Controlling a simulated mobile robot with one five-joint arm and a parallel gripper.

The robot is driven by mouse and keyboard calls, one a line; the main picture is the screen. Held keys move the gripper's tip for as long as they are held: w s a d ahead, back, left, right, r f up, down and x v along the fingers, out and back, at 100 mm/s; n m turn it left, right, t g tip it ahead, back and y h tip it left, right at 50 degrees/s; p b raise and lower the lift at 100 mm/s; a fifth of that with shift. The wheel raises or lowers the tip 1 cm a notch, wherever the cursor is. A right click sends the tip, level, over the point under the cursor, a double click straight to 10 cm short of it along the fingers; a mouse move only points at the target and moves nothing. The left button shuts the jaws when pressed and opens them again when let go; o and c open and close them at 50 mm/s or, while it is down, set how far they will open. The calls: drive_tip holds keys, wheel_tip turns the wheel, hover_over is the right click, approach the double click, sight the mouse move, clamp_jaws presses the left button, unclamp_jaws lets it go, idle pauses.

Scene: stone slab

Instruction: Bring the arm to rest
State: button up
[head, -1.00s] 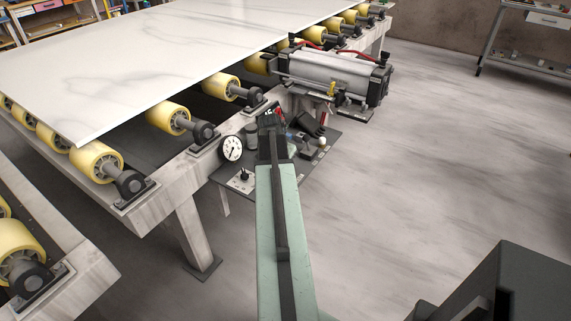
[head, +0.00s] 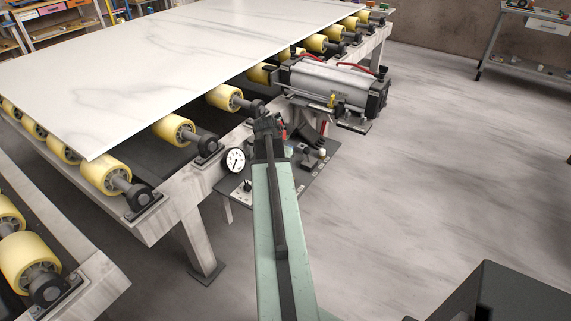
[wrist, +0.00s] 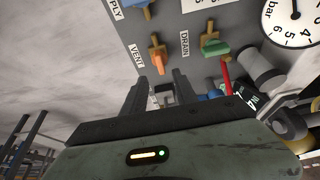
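My gripper (head: 267,127) is at the end of my pale green arm, in front of the slab table's side in the head view. In the wrist view its two dark fingers (wrist: 160,90) stand apart, with no held object visible between them. Beyond the fingertips is a grey valve panel with an orange VENT handle (wrist: 157,58) and a green DRAIN handle (wrist: 214,47). I cannot tell whether the fingers touch anything. The arm hides part of the panel in the head view.
A white marble slab (head: 180,65) lies on a frame with yellow rollers (head: 173,129). A pressure gauge (head: 234,160) stands left of my arm. A silver cylinder unit (head: 335,84) is behind the gripper to the right.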

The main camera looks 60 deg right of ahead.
idle(0.4)
drive_tip(key=w+a+n+t, duration=0.1)
drive_tip(key=w+a+n, duration=0.2)
drive_tip(key=w+a, duration=0.8)
drive_tip(key=w+a+n+t, duration=0.1)
drive_tip(key=w+a+n, duration=0.1)
drive_tip(key=w+a, duration=0.85)
drive_tip(key=s+a+f+n+y, duration=0.15)
drive_tip(key=a+n, duration=0.35)
drive_tip(key=a, duration=1.1)
drive_tip(key=s+a+n+y, duration=0.15)
drive_tip(key=a+n, duration=0.25)
drive_tip(key=a, duration=1.2)
drive_tip(key=s+a+n+g+y, duration=0.1)
drive_tip(key=s+a+n+g, duration=0.1)
drive_tip(key=s+n, duration=0.15)
wheel_tip(320, 180, up, 18)
drive_tip(key=p, duration=1.7)
drive_tip(key=shift+w+f+n+p, duration=0.15)
drive_tip(key=shift+w+n+p, duration=0.1)
drive_tip(key=shift+n+p, duration=0.1)
